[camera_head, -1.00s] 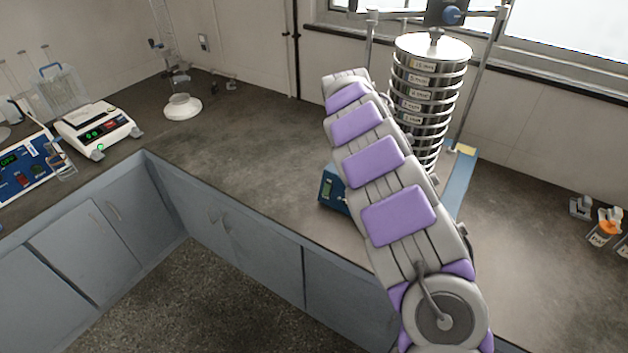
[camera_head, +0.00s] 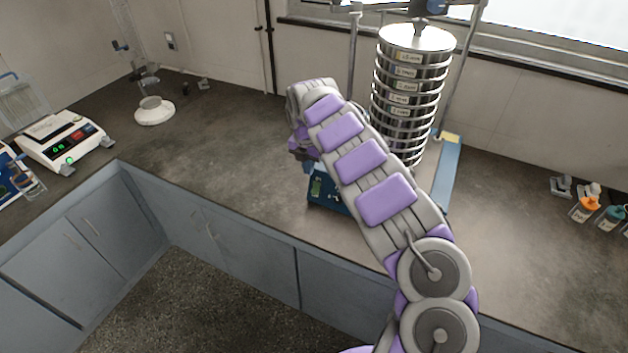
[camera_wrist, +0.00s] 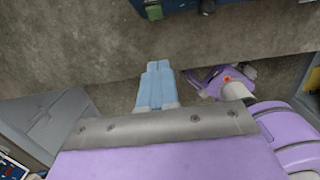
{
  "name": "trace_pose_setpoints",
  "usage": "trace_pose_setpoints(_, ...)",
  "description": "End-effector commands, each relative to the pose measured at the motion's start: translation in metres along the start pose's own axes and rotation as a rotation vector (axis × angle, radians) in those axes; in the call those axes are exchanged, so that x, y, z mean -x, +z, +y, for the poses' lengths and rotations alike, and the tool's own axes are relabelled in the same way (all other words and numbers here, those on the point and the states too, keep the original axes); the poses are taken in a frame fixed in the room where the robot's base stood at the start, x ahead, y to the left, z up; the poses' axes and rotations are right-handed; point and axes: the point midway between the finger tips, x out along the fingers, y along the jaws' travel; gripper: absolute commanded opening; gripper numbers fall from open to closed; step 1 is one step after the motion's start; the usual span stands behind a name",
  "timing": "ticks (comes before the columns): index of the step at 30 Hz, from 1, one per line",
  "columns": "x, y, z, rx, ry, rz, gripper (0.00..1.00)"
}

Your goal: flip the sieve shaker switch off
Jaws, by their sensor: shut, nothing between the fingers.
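The sieve shaker stands on the bench in the head view, with a tall stack of metal sieves (camera_head: 408,92) on a blue base (camera_head: 448,180). Its control box with a small green display (camera_head: 317,187) shows left of my arm. The lower edge of the blue box (camera_wrist: 182,5) runs along the top of the wrist view, with the display's edge and a dark round part visible. I cannot make out the switch. My gripper (camera_wrist: 158,66) is shut and empty, its light blue fingers pointing toward the box with a gap in the picture. My arm hides part of the base.
A white balance (camera_head: 62,138) and a stand with a white base (camera_head: 154,110) are at left on the bench. Small bottles (camera_head: 586,206) stand at the right. The bench (camera_head: 230,150) left of the shaker is clear. Blue-grey cabinets (camera_head: 235,250) form the bench front.

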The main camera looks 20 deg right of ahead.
Motion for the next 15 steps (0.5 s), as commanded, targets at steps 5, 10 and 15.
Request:
trace_pose_setpoints(5, -0.024, 0.001, -0.001, 0.000, 0.001, 0.002, 0.00)
trace_pose_setpoints(10, -0.060, 0.002, -0.003, -0.001, 0.002, 0.010, 0.00)
trace_pose_setpoints(15, -0.093, 0.003, -0.004, -0.002, 0.003, 0.008, 0.00)
